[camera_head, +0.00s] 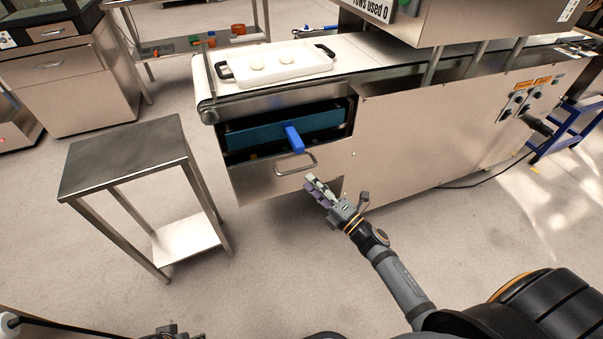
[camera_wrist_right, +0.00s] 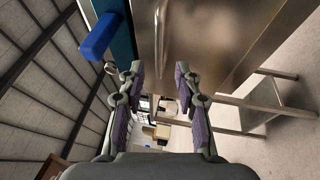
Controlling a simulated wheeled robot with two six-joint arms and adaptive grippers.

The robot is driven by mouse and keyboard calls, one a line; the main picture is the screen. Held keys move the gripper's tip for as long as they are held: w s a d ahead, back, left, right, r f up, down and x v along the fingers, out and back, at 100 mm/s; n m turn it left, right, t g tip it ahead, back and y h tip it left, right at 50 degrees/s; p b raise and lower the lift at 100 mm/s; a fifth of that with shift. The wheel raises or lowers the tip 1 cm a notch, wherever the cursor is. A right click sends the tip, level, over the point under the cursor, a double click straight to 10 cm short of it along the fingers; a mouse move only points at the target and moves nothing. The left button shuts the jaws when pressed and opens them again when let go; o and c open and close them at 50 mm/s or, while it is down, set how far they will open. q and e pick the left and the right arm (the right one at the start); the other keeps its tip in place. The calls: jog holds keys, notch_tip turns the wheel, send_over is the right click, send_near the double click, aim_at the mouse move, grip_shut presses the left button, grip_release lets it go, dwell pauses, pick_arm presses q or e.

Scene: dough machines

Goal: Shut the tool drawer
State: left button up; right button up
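The tool drawer (camera_head: 255,181) stands open at the left end of the steel machine. Its front is pulled out, with a bar handle (camera_head: 297,164) on it. At the bottom edge, what seems my left gripper (camera_head: 168,331) is mostly cut off.
A conveyor (camera_head: 365,47) runs above the drawer, with a white tray (camera_head: 275,66) holding pale dough pieces. A small steel table (camera_head: 120,155) stands left of the drawer. The floor (camera_head: 275,240) in front is clear.

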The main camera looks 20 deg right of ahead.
jog(key=x, duration=0.5)
jog(key=shift+w, duration=0.1)
grip_shut()
